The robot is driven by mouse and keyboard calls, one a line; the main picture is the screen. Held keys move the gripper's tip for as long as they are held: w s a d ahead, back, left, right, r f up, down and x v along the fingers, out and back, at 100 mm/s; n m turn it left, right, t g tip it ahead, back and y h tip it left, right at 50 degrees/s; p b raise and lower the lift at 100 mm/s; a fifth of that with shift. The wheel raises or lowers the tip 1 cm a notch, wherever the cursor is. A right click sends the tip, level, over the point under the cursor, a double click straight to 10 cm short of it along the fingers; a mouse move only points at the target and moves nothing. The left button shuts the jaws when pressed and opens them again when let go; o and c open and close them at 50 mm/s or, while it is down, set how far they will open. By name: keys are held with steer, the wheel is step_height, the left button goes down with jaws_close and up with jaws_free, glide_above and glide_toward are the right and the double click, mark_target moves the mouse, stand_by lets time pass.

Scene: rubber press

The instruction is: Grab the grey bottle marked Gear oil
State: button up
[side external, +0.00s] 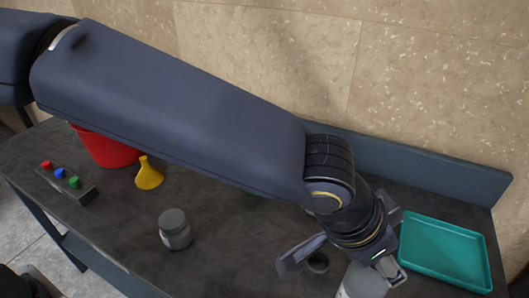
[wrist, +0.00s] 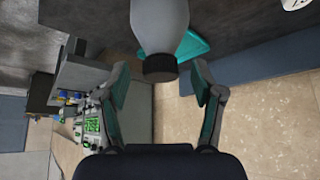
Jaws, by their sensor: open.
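A grey bottle (wrist: 160,25) with a dark cap (wrist: 160,69) is in the upper middle of the wrist view, cut off by the top edge. Its cap end points toward my gripper (wrist: 161,88), whose fingers stand apart on either side of the cap end with visible gaps. In the side view my gripper (side external: 345,268) is low at the right, beside a pale grey container (side external: 362,283) cut off by the bottom edge. I cannot read a Gear oil marking in either view.
A teal tray (side external: 445,252) lies to the right of my gripper. A grey jar (side external: 175,230), yellow funnel (side external: 149,175), red container (side external: 108,147) and a block with coloured caps (side external: 66,184) stand left. A raised back edge (side external: 425,168) runs along the wall.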

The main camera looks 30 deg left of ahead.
steer(key=shift+x, duration=1)
steer(key=shift+c, duration=0.2)
jaws_close()
steer(key=shift+r, duration=0.1)
